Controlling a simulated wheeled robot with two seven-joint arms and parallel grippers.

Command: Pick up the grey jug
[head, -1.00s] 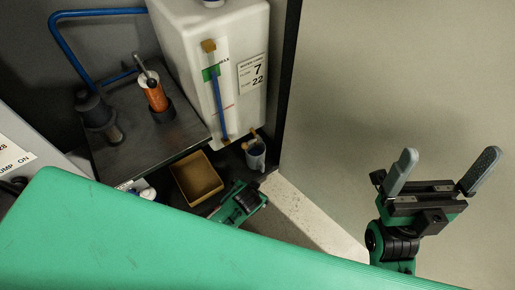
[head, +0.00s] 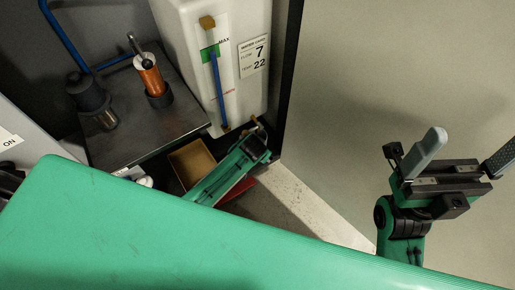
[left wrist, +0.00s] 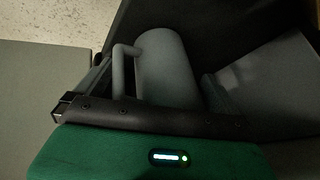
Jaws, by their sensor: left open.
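The grey jug (left wrist: 170,68) shows in the left wrist view, with its handle (left wrist: 120,68) on its left side. My left gripper (left wrist: 155,85) is open, with one finger on each side of the jug and its handle. I cannot tell whether either finger touches the jug. In the head view my left arm reaches over the spot below the white tank and hides most or all of the jug. My right gripper (head: 467,155) is open and empty at the right, in front of the plain wall.
The white water tank (head: 239,95) with a blue level tube (head: 217,92) stands behind the jug's spot. A cardboard box (head: 190,163) lies left of my left arm. A dark metal bench (head: 150,125) carries an orange cylinder (head: 151,79) and a dark pump part (head: 88,95).

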